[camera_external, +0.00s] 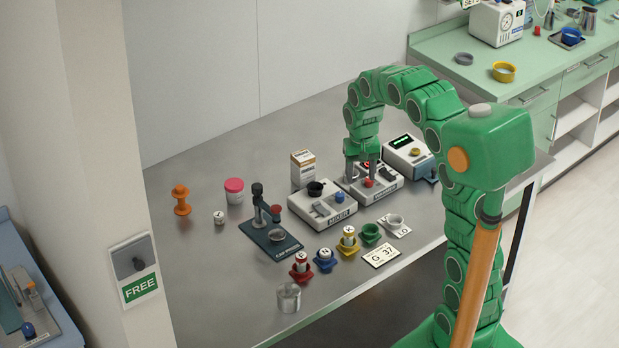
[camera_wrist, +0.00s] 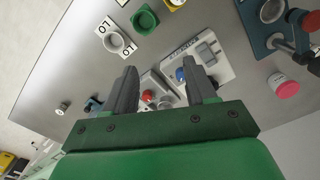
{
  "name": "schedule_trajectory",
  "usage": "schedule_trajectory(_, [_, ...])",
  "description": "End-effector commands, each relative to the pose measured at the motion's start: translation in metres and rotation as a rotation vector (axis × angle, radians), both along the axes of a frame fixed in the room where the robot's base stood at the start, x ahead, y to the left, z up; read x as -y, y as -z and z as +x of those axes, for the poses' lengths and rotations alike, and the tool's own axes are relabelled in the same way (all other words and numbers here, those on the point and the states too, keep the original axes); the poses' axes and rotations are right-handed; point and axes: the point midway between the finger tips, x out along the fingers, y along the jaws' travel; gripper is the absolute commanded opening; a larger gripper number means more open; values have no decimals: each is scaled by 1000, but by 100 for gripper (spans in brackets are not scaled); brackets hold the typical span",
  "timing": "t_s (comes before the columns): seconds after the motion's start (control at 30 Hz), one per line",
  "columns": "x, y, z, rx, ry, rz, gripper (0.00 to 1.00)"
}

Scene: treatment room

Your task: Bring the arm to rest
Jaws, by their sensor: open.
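My gripper (camera_external: 362,174) is at the end of my green arm, which arches over the right side of the steel table (camera_external: 215,285). The device's red knob (camera_wrist: 147,97) shows between the fingers, lower in that view. Whether a fingertip touches the device cannot be told.
A white device with a black cup (camera_external: 316,188) stands left of my gripper, and a white box with a display (camera_external: 408,152) stands right. Several coloured cups and a numbered card (camera_external: 381,255) lie along the front.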

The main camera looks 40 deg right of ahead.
Motion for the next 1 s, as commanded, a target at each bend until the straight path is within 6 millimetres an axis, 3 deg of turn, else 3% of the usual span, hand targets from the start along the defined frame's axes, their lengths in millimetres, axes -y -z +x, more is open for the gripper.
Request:
schedule_trajectory(0.5, [-26, -42, -114, -24, -136, -6, 56])
schedule_trajectory(1.0, [-54, -56, -229, -58, -297, 3, 56])
